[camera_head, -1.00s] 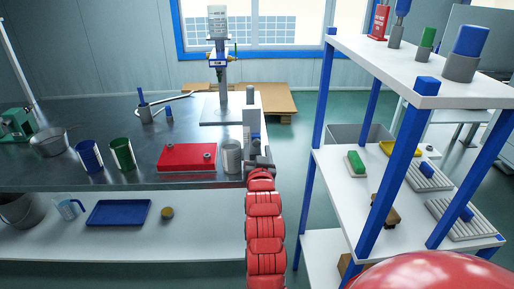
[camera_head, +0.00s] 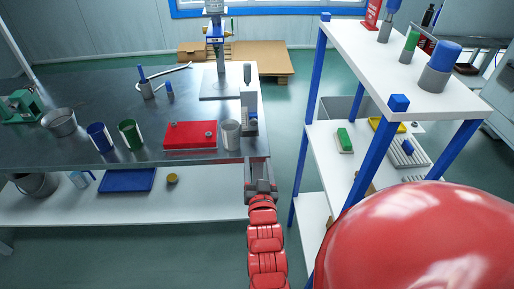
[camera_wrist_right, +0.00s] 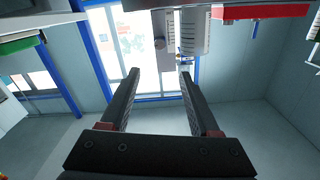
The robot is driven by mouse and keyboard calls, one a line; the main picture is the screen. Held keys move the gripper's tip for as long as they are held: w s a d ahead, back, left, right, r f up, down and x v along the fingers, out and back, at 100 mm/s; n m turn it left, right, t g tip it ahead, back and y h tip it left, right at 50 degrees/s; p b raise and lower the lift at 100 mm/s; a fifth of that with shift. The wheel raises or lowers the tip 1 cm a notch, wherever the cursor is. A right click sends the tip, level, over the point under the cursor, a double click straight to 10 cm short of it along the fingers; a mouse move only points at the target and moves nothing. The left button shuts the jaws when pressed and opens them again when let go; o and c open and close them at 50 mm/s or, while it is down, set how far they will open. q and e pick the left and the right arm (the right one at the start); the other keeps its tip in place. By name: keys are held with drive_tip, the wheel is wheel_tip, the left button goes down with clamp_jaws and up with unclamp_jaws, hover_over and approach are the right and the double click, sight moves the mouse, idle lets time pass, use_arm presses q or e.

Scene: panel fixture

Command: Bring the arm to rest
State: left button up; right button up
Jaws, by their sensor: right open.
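My right gripper (camera_head: 260,172) is at the front right edge of the metal workbench (camera_head: 60,155), its red arm links reaching up from below. In the right wrist view the two dark fingers of the right gripper (camera_wrist_right: 158,75) stand wide apart with nothing between them. In the head view the gripper looks close to the bench edge; I cannot tell whether it touches. My left gripper is not in view.
A white shelf rack (camera_head: 350,50) with blue posts stands right. Open floor lies between them.

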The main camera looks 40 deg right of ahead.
drive_tip(key=shift+s+a, duration=0.15)
drive_tip(key=shift+s, duration=0.1)
idle(0.4)
